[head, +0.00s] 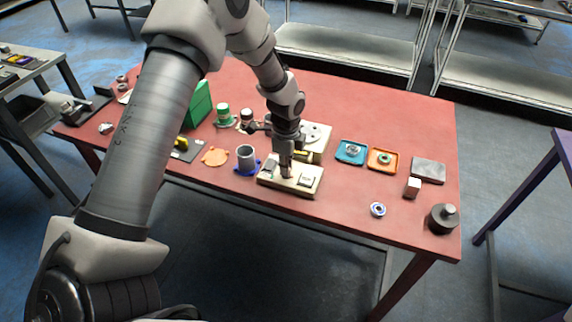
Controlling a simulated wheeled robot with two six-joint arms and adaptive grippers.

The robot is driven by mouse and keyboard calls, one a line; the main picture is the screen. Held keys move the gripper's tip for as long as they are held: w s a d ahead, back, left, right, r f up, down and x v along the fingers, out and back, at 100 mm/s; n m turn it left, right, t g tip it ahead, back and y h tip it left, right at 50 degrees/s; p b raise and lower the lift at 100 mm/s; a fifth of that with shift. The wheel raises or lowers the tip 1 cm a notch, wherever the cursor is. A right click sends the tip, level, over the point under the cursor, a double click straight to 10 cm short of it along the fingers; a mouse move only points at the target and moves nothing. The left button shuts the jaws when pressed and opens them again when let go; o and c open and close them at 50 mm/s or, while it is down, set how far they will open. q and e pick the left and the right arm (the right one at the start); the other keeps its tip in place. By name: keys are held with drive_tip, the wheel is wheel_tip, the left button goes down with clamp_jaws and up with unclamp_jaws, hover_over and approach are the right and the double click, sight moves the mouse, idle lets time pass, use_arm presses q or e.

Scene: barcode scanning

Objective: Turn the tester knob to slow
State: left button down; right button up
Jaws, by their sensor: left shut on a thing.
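The tester appears to be the low beige box (312,190) near the front edge of the red table, with a small plate on its right half. My left gripper (286,171) points down onto the top of this box, left of its middle. Its fingers are shut on a small part there, apparently the knob, which they mostly hide. The knob's pointer and any slow marking are too small to read. My right gripper is not in view.
A second beige unit (318,137) stands just behind. A grey cup (246,157) is close on the left, and a blue tray (351,151) and an orange tray (382,159) are on the right. A dark cylinder (442,218) stands at the right corner. Front right table is mostly clear.

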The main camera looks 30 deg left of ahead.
use_arm(q)
drive_tip(key=shift+s+n, duration=0.15)
drive_tip(key=shift+n, duration=0.15)
drive_tip(key=n+p, duration=0.2)
drive_tip(key=n, duration=0.1)
drive_tip(key=shift+n, duration=0.4)
drive_tip(key=n+p, duration=0.2)
drive_tip(key=n, duration=0.2)
drive_tip(key=shift+f+n, duration=0.1)
drive_tip(key=shift+n, duration=0.2)
drive_tip(key=n+p, duration=0.2)
drive_tip(key=n, duration=0.2)
drive_tip(key=shift+s, duration=0.1)
drive_tip(key=n+p, duration=0.1)
drive_tip(key=n, duration=0.3)
drive_tip(key=shift+f+n+p, duration=0.1)
drive_tip(key=shift+n+p, duration=0.2)
drive_tip(key=c, duration=1.2)
unclamp_jaws()
drive_tip(key=shift+w, duration=0.2)
